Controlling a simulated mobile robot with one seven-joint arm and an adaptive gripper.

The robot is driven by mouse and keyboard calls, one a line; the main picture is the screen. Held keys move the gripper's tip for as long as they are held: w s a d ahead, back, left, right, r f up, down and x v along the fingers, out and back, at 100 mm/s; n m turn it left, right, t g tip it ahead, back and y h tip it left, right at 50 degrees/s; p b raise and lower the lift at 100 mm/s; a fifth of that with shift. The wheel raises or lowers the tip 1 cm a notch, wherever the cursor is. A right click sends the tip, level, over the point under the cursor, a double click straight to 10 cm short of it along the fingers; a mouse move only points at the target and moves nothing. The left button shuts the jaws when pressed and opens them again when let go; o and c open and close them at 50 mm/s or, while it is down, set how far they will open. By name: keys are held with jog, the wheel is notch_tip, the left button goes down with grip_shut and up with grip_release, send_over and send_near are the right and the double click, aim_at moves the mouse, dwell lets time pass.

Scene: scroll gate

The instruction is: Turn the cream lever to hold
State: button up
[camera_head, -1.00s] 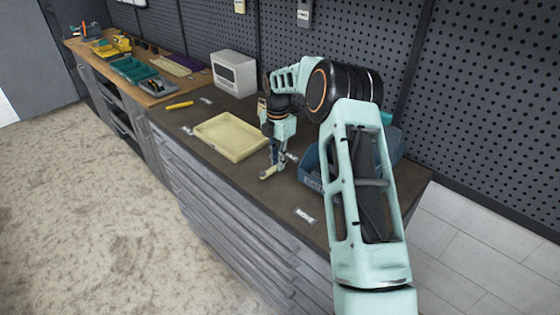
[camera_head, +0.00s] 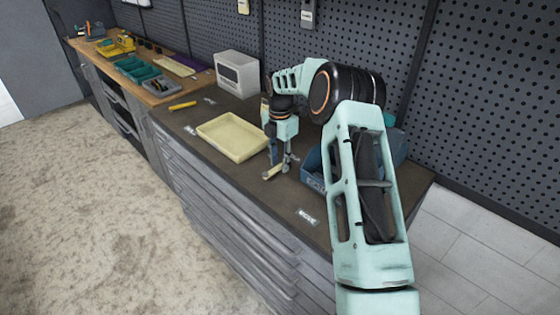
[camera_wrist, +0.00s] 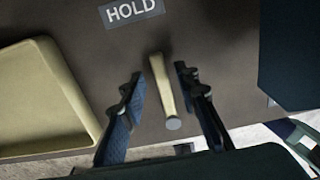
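The cream lever (camera_wrist: 160,82) lies low over the dark worktop, with a grey round end cap toward the bottom of the wrist view. In the head view the lever (camera_head: 272,172) shows as a short pale bar below my gripper (camera_head: 279,163). In the wrist view my gripper (camera_wrist: 162,76) is open, one blue-grey finger on each side of the lever, with a gap on both sides. The HOLD label (camera_wrist: 131,11) is on the worktop beyond the lever, up and left. I cannot tell the exact fingertip height.
A cream tray (camera_head: 230,141) lies left of the lever, and a blue bin (camera_head: 313,172) stands close on the right. Another label (camera_head: 307,216) is near the front edge. A white box (camera_head: 237,74) and a yellow tool (camera_head: 182,106) are further back.

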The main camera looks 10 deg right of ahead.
aim_at(280, 165)
notch_tip(280, 165, up, 12)
dwell(0.6)
